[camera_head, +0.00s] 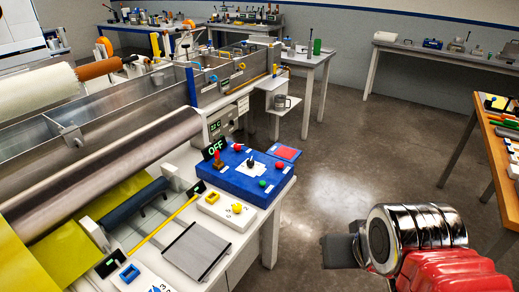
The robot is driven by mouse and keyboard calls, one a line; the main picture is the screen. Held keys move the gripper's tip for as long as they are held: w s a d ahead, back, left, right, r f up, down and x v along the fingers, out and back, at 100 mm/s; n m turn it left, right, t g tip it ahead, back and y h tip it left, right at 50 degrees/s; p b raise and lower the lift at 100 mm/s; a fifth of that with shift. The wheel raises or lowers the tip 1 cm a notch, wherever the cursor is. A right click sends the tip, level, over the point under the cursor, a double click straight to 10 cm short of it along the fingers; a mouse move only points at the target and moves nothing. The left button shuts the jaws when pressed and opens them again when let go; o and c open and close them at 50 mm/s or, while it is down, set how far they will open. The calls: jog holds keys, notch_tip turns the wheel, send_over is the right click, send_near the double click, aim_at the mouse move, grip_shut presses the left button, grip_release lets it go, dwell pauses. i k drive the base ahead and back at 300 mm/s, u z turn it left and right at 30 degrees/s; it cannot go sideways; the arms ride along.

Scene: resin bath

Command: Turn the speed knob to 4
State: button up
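A blue control box (228,183) sits on the white bench end near the middle. On its top is a small dark knob (250,163) on a white dial plate (252,170); the dial's marks are too small to read, so I cannot tell its setting. I cannot read a label naming the speed knob. A white box in front carries a yellow knob (237,208) with small marks. My gripper (338,251) is at the lower right above the floor, right of the bench, apart from all knobs. Its dark fingers point left; their opening is unclear.
On the blue box are a red-topped lever (217,160), a red button (278,166) and a green button (263,183). A black display (214,149) reads OFF. A long metal bath with rollers (110,160) fills the left. Open floor lies right of the bench.

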aim_at(251, 163)
jog(key=i, duration=0.8)
jog(key=u, duration=0.8)
jog(key=i, duration=0.7)
jog(key=u, duration=0.5)
